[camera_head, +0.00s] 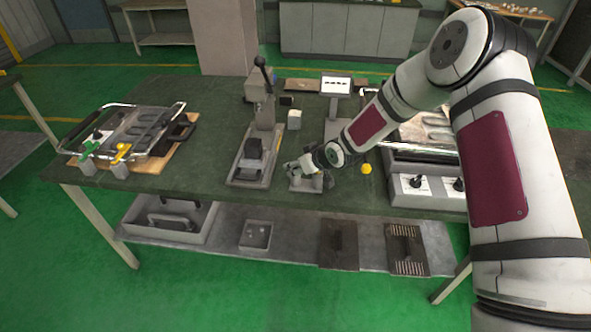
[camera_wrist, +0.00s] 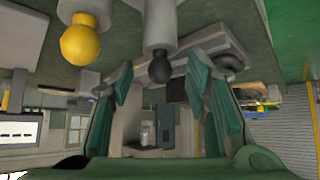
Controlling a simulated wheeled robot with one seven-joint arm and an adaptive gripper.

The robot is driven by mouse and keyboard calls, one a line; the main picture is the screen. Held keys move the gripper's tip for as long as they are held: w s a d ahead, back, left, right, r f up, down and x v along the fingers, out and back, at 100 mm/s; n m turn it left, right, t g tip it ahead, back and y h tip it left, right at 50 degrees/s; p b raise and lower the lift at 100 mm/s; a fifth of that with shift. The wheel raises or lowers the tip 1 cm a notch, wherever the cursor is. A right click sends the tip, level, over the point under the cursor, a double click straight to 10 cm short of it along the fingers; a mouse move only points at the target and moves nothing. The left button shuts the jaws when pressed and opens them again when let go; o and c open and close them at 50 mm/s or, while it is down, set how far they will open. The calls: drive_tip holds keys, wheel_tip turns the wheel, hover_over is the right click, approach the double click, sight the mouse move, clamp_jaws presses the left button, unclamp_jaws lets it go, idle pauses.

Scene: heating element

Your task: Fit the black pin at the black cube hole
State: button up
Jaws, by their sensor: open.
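In the wrist view, the black pin (camera_wrist: 160,68) has a round black head on a grey cylindrical base. My gripper (camera_wrist: 157,62) is open, with one teal finger on each side of the black head; I cannot tell whether either finger touches it. In the head view, my gripper (camera_head: 306,168) is low over the table, above a small grey block, and the black pin is hidden or too small to make out. A black cube-like block (camera_head: 254,147) sits on a grey fixture left of my gripper. I cannot make out its hole.
A yellow-headed pin (camera_wrist: 80,44) stands beside the black one; its yellow head (camera_head: 366,169) shows right of my gripper. A lever press (camera_head: 262,90) stands behind the black block. A metal-framed tray (camera_head: 170,104) is at left. The table (camera_head: 110,182) is clear at front left.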

clamp_jaws()
drive_tip(key=shift+r, duration=0.1)
